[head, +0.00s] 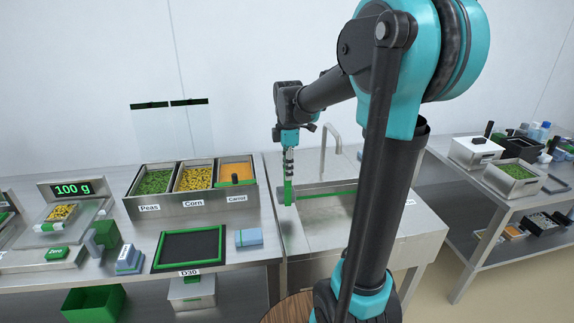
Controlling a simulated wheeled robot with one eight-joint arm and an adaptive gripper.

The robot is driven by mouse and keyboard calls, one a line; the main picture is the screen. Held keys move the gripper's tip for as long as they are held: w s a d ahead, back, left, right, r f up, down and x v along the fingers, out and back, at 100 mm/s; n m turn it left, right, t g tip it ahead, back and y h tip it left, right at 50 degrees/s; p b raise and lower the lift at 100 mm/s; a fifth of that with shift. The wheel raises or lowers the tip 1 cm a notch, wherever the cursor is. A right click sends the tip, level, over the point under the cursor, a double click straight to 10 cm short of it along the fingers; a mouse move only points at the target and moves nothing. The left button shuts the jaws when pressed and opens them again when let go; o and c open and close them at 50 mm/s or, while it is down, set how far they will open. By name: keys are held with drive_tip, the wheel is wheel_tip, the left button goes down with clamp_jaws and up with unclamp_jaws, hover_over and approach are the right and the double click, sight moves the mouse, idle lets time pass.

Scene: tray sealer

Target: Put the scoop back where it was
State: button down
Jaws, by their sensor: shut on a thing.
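My gripper (288,176) points down over the left part of the sink area, right of the food bins. It is shut on the scoop (288,192), of which a green upright part and a small grey part beside it show. The scoop's full shape is too small to make out. The bins hold peas (154,182), corn (194,179) and carrot (236,171), each with a label in front. A dark and green object (236,180) lies in the carrot bin. I cannot tell whether the scoop touches the sink's surface.
The sink (335,212) has a tall faucet (331,138) behind my gripper. A black mat with a green frame (188,248) and blue cloths (248,238) lie left. A scale display (73,189) reads 100 g at far left. Another bench (480,185) stands right.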

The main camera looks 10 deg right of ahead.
sight(288, 187)
drive_tip(key=shift+f, duration=3.25)
drive_tip(key=c, duration=1.3)
unclamp_jaws()
drive_tip(key=c, duration=0.3)
